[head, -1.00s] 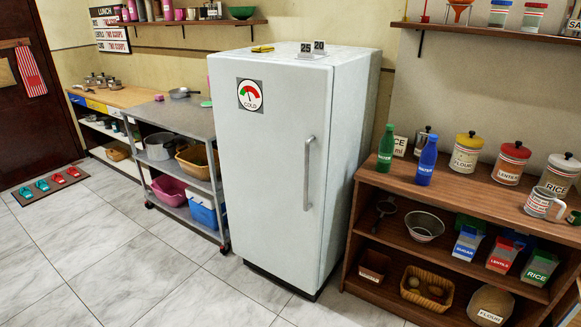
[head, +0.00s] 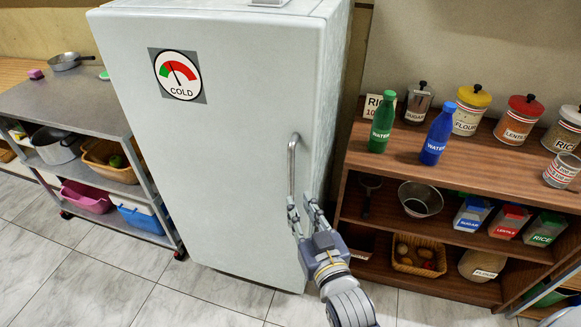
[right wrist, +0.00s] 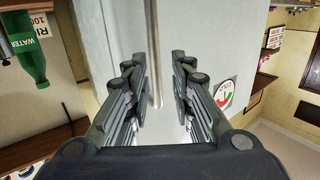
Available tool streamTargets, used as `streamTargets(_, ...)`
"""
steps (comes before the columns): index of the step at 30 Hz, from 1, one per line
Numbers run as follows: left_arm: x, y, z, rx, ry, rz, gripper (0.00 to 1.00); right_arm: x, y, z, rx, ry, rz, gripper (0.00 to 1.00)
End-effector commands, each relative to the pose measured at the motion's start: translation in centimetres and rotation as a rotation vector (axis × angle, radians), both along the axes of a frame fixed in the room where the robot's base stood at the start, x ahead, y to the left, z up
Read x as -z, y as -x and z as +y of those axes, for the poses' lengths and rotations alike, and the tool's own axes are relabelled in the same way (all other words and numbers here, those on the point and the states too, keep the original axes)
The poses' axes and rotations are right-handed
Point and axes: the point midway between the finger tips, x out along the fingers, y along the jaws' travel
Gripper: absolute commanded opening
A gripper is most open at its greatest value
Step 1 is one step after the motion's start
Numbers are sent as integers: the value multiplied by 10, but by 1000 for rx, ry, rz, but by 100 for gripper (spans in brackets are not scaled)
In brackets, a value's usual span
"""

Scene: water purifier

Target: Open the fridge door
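The fridge (head: 215,150) is a tall pale grey box with its door closed and a COLD dial sign (head: 177,74) on the front. Its vertical metal handle (head: 292,165) is near the door's right edge. My right gripper (head: 305,208) is at the lower end of the handle, fingers pointing up. In the right wrist view my right gripper (right wrist: 163,85) is open, and the handle (right wrist: 154,60) shows between its two fingers. I cannot tell whether either finger touches it. My left gripper is not in view.
A wooden shelf unit (head: 470,182) with jars, a green bottle (head: 382,122) and a blue bottle (head: 438,134) stands close to the fridge's right. A metal cart (head: 75,92) stands at the left. The tiled floor (head: 100,270) in front is clear.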

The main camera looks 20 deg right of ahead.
Motion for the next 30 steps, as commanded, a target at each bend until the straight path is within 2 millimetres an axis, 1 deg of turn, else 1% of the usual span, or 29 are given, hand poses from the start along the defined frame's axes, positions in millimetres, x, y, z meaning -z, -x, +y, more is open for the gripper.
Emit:
streamTargets(1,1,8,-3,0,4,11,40,-14,2,-3,9,-3,-24,23)
streamTargets(3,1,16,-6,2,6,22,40,-25,2,-6,16,-4,-44,23)
streamTargets(6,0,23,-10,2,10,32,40,-31,-3,-7,19,-4,-54,23)
streamTargets(8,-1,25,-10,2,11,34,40,-32,-9,-7,19,-4,-56,23)
streamTargets(11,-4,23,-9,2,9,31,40,-33,-24,-7,18,-4,-57,23)
streamTargets(14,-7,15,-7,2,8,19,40,-32,-43,-7,18,-3,-56,23)
streamTargets(18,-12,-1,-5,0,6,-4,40,-32,-68,-7,18,-4,-55,23)
streamTargets(21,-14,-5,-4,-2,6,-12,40,-31,-83,-7,18,-4,-53,23)
streamTargets(25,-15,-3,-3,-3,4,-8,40,-31,-97,-8,18,-4,-54,23)
streamTargets(30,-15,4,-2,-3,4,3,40,-30,-104,-8,18,-4,-53,23)
